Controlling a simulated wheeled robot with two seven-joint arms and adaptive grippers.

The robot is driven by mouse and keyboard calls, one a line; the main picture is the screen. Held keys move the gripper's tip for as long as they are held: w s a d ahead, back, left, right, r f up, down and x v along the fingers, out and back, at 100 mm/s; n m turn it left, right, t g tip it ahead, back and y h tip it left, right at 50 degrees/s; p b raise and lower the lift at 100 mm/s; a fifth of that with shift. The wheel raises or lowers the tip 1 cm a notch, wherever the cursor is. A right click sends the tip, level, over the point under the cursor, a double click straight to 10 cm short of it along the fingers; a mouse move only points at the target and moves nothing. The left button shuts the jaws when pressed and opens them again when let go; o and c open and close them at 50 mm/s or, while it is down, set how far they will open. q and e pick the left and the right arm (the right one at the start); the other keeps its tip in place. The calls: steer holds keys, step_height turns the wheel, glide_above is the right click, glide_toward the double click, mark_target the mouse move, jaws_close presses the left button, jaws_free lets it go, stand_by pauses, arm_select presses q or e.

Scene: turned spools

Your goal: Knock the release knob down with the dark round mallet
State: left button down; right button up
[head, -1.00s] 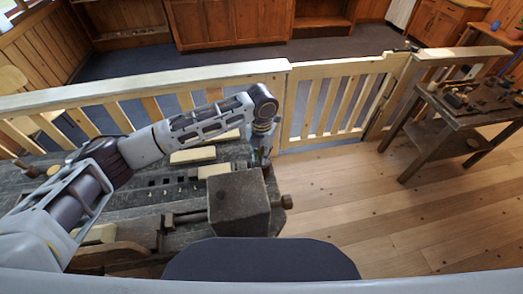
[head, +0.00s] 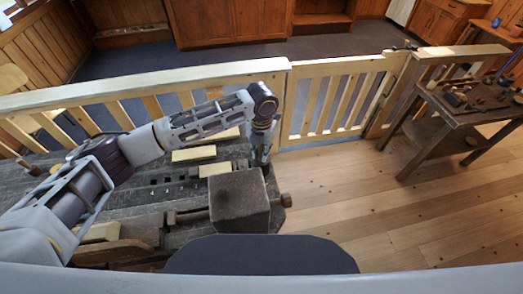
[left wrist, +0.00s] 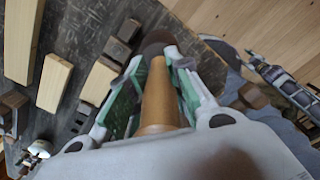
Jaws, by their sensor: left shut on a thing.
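My left gripper (head: 262,158) hangs over the right end of the dark workbench, behind the big block of the vise. In the left wrist view its green-padded fingers (left wrist: 151,92) are shut around the tan tapered handle of the mallet (left wrist: 158,95). The mallet's dark round head (left wrist: 153,46) shows beyond the fingertips. In the head view I cannot make the mallet out. A brown wooden knob (head: 286,200) sticks out at the right of the vise block. I cannot tell whether it is the release knob. A grey and dark arm end, likely my right gripper (left wrist: 285,85), shows in the left wrist view; its jaws are unclear.
The workbench (head: 130,205) carries pale wooden blocks (head: 194,154) and the heavy vise block (head: 239,200) close to my left gripper. A pale railing with a gate (head: 335,97) runs behind. A second table (head: 455,110) with tools stands at right. The plank floor between is clear.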

arm_select(q)
steer(key=shift+r+p, duration=0.3)
steer(key=shift+r, duration=0.5)
steer(key=shift+f, duration=0.15)
steer(key=shift+f+b, duration=0.6)
steer(key=shift+f, duration=1.3)
steer(key=shift+r, duration=0.1)
